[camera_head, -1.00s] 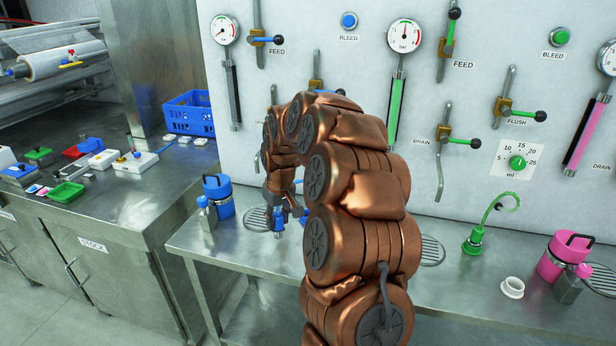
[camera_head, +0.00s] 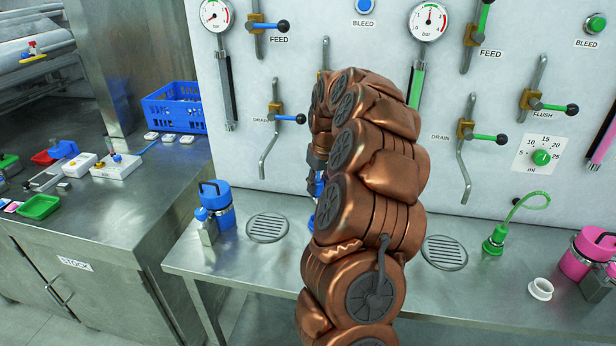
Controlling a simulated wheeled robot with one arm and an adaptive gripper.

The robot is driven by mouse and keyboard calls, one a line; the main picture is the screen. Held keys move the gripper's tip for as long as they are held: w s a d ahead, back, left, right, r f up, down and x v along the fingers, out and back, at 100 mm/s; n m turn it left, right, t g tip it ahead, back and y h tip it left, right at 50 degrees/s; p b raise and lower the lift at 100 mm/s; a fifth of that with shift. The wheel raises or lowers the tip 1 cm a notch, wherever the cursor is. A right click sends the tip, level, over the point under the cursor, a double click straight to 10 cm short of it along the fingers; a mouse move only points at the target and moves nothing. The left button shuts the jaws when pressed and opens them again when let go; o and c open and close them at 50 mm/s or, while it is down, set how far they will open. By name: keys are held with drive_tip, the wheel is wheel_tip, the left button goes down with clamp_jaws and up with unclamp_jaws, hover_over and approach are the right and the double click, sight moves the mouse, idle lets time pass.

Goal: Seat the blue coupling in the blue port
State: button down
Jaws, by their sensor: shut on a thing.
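My gripper (camera_head: 318,184) is mostly hidden behind my own copper-coloured arm, near the wall panel above the bench. A small patch of blue, which I take for the blue coupling (camera_head: 320,189), shows at its end, and the jaws are shut on it. The coupling's shape and tilt are hidden. I cannot pick out the blue port; my arm covers the panel and bench behind it.
A green coupling with hose (camera_head: 494,240), a white ring (camera_head: 540,289) and a pink canister (camera_head: 588,252) stand at right. Blue-handled valves (camera_head: 285,119) project from the panel.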

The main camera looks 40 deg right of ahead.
sight(319, 199)
drive_tip(key=shift+w, duration=0.15)
drive_tip(key=shift+d+f, duration=0.1)
drive_tip(key=shift+f, duration=0.7)
drive_tip(key=shift+s+f, duration=0.2)
drive_tip(key=shift+f, duration=1.4)
drive_tip(key=shift+f+b, duration=0.35)
drive_tip(key=shift+b, duration=0.6)
drive_tip(key=shift+f, duration=0.15)
drive_tip(key=shift+f+b, duration=0.45)
drive_tip(key=shift+b, duration=0.05)
drive_tip(key=shift+f, duration=0.2)
drive_tip(key=shift+f+b, duration=0.6)
drive_tip(key=shift+f, duration=0.05)
